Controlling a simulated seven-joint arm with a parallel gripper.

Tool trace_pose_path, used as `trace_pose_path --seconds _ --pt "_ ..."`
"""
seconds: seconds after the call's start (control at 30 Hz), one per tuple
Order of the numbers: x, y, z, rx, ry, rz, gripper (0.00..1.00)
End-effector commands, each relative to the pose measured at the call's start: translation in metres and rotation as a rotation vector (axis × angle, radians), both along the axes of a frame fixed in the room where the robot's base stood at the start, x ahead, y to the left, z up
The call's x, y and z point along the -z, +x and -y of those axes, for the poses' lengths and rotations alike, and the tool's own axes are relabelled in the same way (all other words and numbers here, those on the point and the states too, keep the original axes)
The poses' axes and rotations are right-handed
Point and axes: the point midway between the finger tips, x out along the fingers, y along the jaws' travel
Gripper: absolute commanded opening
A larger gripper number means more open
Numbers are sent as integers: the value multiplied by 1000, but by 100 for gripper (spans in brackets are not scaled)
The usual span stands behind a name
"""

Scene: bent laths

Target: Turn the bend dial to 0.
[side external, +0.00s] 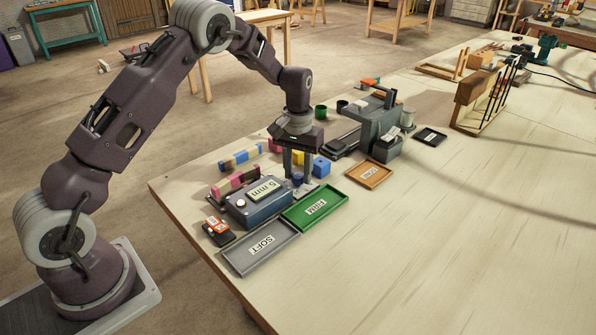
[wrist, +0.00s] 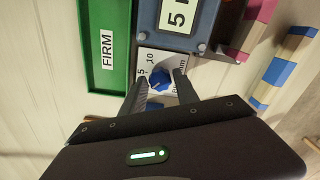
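The bend dial is a blue knob (wrist: 160,78) on a white scale plate (wrist: 150,62), with the marks 5 and 10 legible in the wrist view. The knob's pointer angle is too small to read surely. It sits beside a blue-grey box (side external: 258,207) whose display (side external: 264,189) reads 5 mm. My gripper (wrist: 160,76) points down over the plate, its two fingers on either side of the knob. Narrow gaps seem to show between fingers and knob, so it looks open. In the side view my gripper (side external: 298,176) partly hides the knob.
A grey SOFT tray (side external: 236,263), a green FIRM tray (side external: 325,218) and an orange tray (side external: 385,176) lie nearby. Coloured striped laths (side external: 240,157) lie behind the box. A grey machine (side external: 375,130) stands to the right.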

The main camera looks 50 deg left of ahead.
Motion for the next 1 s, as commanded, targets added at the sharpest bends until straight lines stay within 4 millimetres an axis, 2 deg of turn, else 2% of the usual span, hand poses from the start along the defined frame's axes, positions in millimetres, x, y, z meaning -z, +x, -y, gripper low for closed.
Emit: trace_pose_path --seconds 0.37,0.7,0.8,1.0 --pt "-2 0 0 0 1 2 51" --pt "-63 1 0 0 0 3 51" --pt "-70 0 0 0 0 1 51" --pt "-71 0 0 0 0 1 51"
